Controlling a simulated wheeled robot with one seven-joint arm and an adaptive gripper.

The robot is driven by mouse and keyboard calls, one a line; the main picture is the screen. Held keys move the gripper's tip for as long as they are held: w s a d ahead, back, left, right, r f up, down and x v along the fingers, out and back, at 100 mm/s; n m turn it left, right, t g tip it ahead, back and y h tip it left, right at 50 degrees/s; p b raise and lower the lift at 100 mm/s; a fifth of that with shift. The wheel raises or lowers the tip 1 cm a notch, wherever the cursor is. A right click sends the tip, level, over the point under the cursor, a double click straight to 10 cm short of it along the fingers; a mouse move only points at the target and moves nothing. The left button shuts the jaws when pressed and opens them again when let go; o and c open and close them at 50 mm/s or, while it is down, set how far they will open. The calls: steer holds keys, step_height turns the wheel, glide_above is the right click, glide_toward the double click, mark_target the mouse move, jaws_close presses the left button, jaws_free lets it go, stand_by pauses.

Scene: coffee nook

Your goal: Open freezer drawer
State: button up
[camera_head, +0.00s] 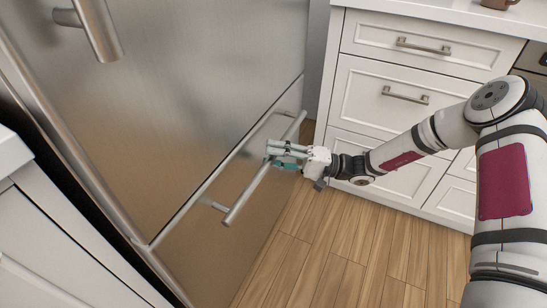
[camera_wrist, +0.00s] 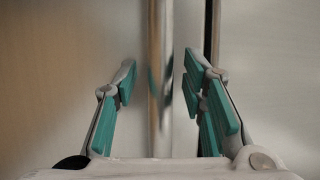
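The freezer drawer (camera_head: 215,250) is the lower steel front of the fridge. It appears closed, with a thin seam below the upper door. Its long bar handle (camera_head: 240,200) runs across the front on short posts. My gripper (camera_head: 278,156) is at the handle near its far end. In the wrist view the handle bar (camera_wrist: 160,60) stands upright in the picture between my two teal-padded fingers (camera_wrist: 160,92). The fingers are apart, with a gap on each side of the bar. The exact depth of the bar between the fingertips is hard to tell.
The upper fridge door (camera_head: 190,90) has its own handle (camera_head: 97,28) at top left. White drawer cabinets (camera_head: 385,100) stand at the right behind my arm. A white cabinet (camera_head: 40,245) is at the left. The wooden floor (camera_head: 330,240) in front is clear.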

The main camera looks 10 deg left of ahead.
steer(key=shift+a, duration=0.3)
jaws_close()
steer(key=shift+d, duration=0.1)
